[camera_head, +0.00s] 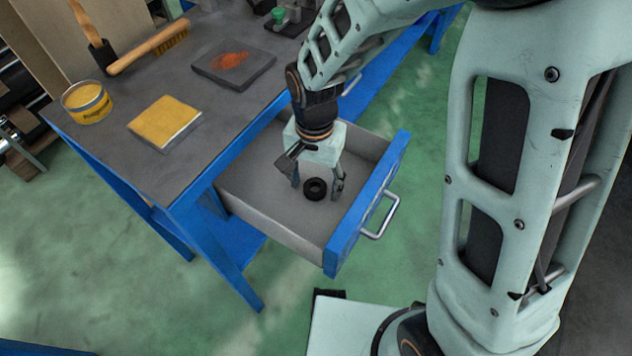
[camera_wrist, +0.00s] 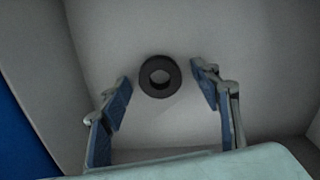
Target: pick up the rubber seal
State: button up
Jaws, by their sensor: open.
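The rubber seal (camera_head: 315,189) is a small black ring lying flat on the floor of an open drawer (camera_head: 262,217). My gripper (camera_head: 318,190) reaches down into the drawer with its fingers spread around the seal's position. In the wrist view, the seal (camera_wrist: 160,91) lies just beyond the fingertips of my gripper (camera_wrist: 161,82), roughly centred between the two blue finger pads. The fingers are open and the pads are apart from the seal, with a gap on each side. The height of the fingertips above the drawer floor is hard to tell.
The drawer has grey walls, a blue front (camera_head: 368,203) and a metal handle (camera_head: 381,216). The workbench top (camera_head: 185,170) carries a yellow tin (camera_head: 87,103), a yellow pad (camera_head: 165,121), a brush (camera_head: 150,47) and a dark plate with an orange stain (camera_head: 233,65).

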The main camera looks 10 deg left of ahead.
jog(key=c, duration=1)
jog(key=shift+r, duration=0.15)
